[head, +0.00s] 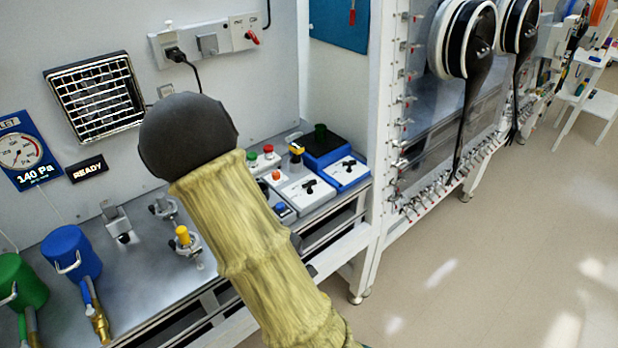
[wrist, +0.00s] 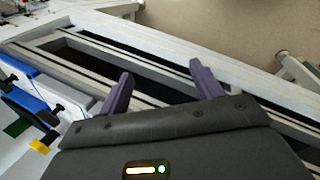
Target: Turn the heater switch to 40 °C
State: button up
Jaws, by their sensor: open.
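Two low control boxes with black knobs stand on the bench in the head view: a white box (head: 303,190) and a blue-and-white box (head: 346,172). Their labels are too small to read, so I cannot tell which one bears the heater switch or where it points. In the wrist view, the blue-and-white box (wrist: 33,108) and the white box (wrist: 70,93) lie at the left edge. My gripper (wrist: 160,80) is open and empty, its two purple fingers apart over the bench's front frame, right of the boxes. In the head view my sleeved arm hides most of it.
A black-topped blue unit (head: 322,146) with a dark green vessel stands behind the boxes. Yellow-topped valve (head: 183,238), blue container (head: 70,252) and green container (head: 20,282) stand to the left. A white glovebox post (head: 378,130) rises at right. The floor (head: 480,250) beyond is clear.

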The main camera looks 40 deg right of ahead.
jog(key=s+a+r+m+y, duration=0.1)
jog(key=s+a+r+m, duration=0.1)
jog(key=a+r, duration=0.3)
jog(key=s+a+r+m+t+y, duration=0.1)
jog(key=a+r+m+y, duration=0.1)
jog(key=a+r+m, duration=0.2)
notch_tip(320, 180, up, 4)
jog(key=shift+s+a+f+y, duration=0.1)
jog(key=shift+s+a+y, duration=0.25)
jog(key=shift+a, duration=0.65)
